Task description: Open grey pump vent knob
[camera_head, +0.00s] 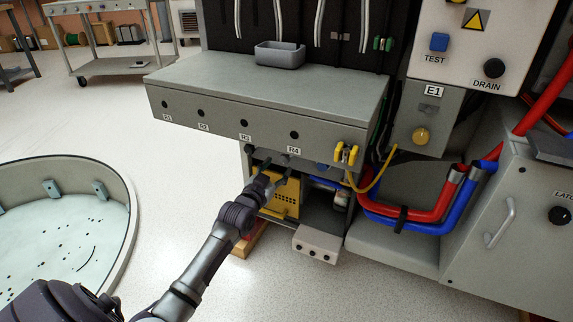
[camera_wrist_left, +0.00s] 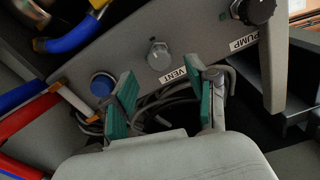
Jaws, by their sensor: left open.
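The grey vent knob (camera_wrist_left: 159,55) sits on a grey panel, beside the VENT label, in the left wrist view. In the head view it is a small grey knob (camera_head: 284,158) under the bench front. My left gripper (camera_wrist_left: 163,82) is open, its green pads apart, with the knob just beyond the gap between the fingertips. Nothing is between the pads. In the head view the left gripper (camera_head: 270,168) reaches under the bench edge, close to the knob. The right gripper is not in view.
A black knob (camera_wrist_left: 255,10) by the PUMP label and a blue knob (camera_wrist_left: 102,83) flank the grey one. A yellow box (camera_head: 286,196) stands below the panel. A yellow valve handle (camera_head: 346,153) and red and blue hoses (camera_head: 425,213) are to the right.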

